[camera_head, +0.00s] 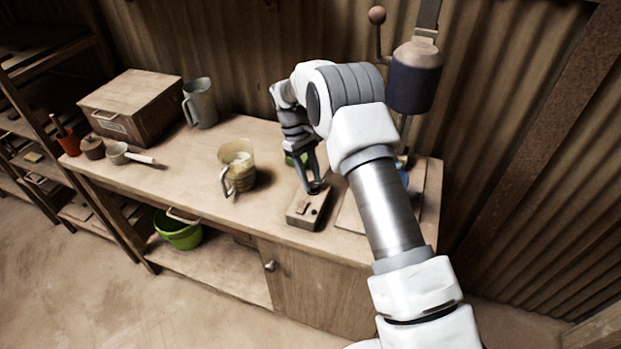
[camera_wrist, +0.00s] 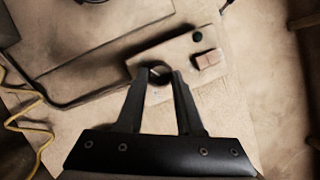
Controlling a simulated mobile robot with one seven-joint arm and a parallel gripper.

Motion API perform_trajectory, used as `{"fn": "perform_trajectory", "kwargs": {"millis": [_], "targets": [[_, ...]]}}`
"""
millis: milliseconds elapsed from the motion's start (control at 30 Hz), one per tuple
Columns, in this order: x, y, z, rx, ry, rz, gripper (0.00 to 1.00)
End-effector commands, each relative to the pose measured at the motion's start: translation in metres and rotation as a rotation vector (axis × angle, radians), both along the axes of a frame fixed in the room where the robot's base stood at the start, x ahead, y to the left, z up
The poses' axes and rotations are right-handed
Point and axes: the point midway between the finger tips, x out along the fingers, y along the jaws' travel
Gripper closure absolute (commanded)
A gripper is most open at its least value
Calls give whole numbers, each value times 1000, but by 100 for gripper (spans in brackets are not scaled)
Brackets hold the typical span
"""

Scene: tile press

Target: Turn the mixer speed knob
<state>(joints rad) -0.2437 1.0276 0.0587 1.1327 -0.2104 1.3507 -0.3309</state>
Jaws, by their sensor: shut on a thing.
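A small beige control box (camera_head: 302,221) lies near the front of the workbench, below my gripper (camera_head: 314,190) in the head view. In the wrist view the box (camera_wrist: 175,51) has a brownish rocker switch (camera_wrist: 209,60) and a round black button (camera_wrist: 195,37). My gripper (camera_wrist: 161,73) points down at the box's other end. The mixer (camera_head: 415,82), with a dark motor body, stands behind my arm at the right.
A clear jug (camera_head: 240,175) stands left of the box on the workbench (camera_head: 200,165). A yellow cord (camera_wrist: 32,125) lies left in the wrist view.

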Motion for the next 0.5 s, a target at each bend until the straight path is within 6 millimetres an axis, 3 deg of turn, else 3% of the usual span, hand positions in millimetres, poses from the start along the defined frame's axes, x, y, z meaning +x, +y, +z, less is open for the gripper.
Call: {"fn": "perform_trajectory", "kwargs": {"millis": [500], "targets": [[0,-1,0,-1,2,-58,100]]}}
